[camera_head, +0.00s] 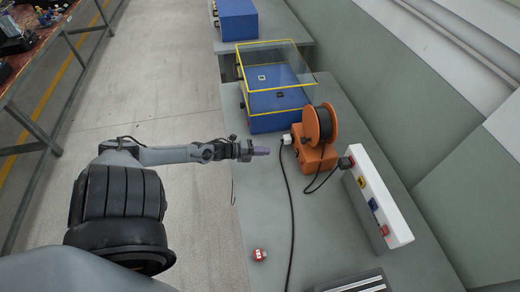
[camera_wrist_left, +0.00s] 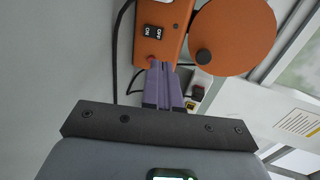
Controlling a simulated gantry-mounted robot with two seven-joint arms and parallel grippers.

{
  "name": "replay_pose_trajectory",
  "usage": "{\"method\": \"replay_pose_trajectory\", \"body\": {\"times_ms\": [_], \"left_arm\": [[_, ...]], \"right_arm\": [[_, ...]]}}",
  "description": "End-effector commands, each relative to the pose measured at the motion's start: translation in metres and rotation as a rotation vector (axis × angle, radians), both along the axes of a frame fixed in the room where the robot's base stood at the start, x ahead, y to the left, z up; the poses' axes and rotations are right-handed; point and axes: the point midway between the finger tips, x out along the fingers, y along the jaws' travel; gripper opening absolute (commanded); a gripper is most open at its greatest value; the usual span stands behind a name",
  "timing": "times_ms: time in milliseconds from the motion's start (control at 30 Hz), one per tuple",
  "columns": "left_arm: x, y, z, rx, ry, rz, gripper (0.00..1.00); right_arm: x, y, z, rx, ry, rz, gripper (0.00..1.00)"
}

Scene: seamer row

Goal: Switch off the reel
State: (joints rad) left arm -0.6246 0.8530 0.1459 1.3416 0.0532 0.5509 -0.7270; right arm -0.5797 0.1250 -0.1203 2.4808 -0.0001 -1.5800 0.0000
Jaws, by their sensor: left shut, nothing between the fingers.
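The orange cable reel (camera_head: 306,156) stands on the grey bench, with a dark cable wound on its drum. In the left wrist view its orange base (camera_wrist_left: 172,14) carries a black rocker switch (camera_wrist_left: 152,32) marked ON and OFF, and a small red part (camera_wrist_left: 151,59) below it. My left gripper (camera_head: 268,151) points at the reel from the left, with a gap in the head view. Its purple fingers (camera_wrist_left: 160,66) are shut and empty, with their tips just below the switch and near the red part. Which way the switch is pressed is unclear. My right gripper is not in view.
A white socket strip (camera_head: 374,190) with colored parts stands right of the reel. A blue machine with a clear, yellow-edged cover (camera_head: 275,105) stands behind. A black cable (camera_head: 292,225) runs along the bench (camera_head: 330,240), near a red button (camera_head: 259,254). The bench's left front is mostly clear.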

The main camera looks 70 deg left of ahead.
Motion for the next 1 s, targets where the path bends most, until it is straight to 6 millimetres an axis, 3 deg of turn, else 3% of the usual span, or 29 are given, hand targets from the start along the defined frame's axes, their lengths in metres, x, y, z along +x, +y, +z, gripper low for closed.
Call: {"method": "replay_pose_trajectory", "body": {"times_ms": [200, 800, 900, 1000], "left_arm": [[-0.012, 0.001, 0.006, -0.001, 0.001, 0.000, 0.00], [-0.013, 0.000, 0.004, -0.010, -0.005, 0.008, 0.00], [-0.020, -0.012, -0.008, -0.049, -0.008, 0.030, 0.00], [-0.019, -0.051, -0.016, -0.129, -0.038, 0.031, 0.00]], "right_arm": [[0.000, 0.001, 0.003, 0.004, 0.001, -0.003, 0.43], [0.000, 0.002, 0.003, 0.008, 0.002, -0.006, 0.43], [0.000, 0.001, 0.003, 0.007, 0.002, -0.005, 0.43], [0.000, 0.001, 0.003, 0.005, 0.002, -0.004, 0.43]]}}
